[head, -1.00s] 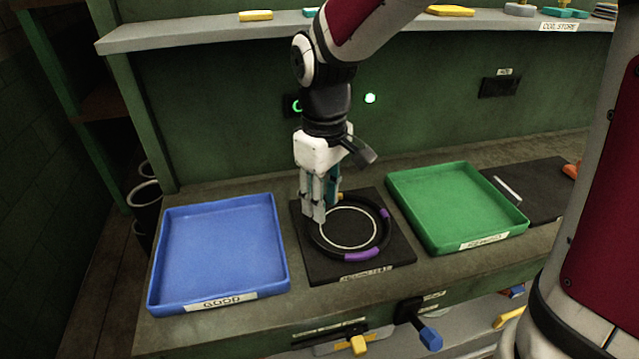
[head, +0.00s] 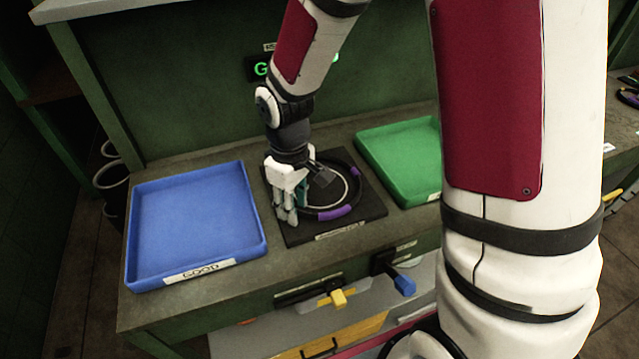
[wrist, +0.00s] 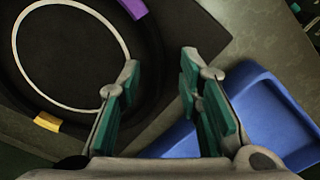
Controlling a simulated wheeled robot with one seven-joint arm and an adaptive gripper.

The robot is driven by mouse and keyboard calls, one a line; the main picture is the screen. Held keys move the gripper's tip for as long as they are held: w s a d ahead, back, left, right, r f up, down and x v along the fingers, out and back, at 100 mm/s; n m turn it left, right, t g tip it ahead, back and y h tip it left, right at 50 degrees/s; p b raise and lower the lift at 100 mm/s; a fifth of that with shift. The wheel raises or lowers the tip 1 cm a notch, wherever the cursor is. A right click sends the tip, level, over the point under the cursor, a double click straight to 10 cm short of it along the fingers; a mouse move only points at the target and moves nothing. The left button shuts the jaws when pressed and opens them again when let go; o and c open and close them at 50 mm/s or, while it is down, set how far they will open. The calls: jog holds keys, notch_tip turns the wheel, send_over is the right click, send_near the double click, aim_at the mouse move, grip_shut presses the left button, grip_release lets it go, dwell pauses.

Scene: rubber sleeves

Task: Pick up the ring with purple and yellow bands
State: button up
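The black ring (head: 361,188) lies flat on a dark square mat (head: 375,205), around a thin white circle. Its purple band (head: 335,213) shows at the front right in the head view. In the wrist view the ring's rim (wrist: 152,70) curves past the left finger, with a purple band (wrist: 132,7) at the top and a yellow band (wrist: 47,122) at lower left. My gripper (wrist: 160,75) is open, its teal-padded fingers wide apart. In the head view my gripper (head: 289,215) is low at the ring's left side. I cannot tell whether the rim lies between the fingers.
A blue tray (head: 262,250) labelled GOOD stands left of the mat, close to my gripper; its edge also shows in the wrist view (wrist: 275,100). A green tray (head: 374,165) stands to the right. Yellow and blue handles stick out below the bench front.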

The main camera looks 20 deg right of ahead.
grip_shut()
dwell(0.4)
jog(key=shift+w+r, duration=0.1)
jog(key=shift+r, duration=0.5)
notch_tip(320, 180, up, 2)
jog(key=shift+s+d+r, duration=0.25)
jog(key=shift+s+d, duration=0.05)
jog(key=shift+s, duration=0.4)
jog(key=s+d+p, duration=0.2)
jog(key=s, duration=0.4)
jog(key=s+d+r+p, duration=0.1)
jog(key=s+d+p, duration=0.2)
jog(key=s, duration=0.4)
jog(key=shift+s+d+r+p, duration=0.15)
jog(key=shift+s+d+p, duration=0.1)
jog(key=shift+s+p, duration=0.05)
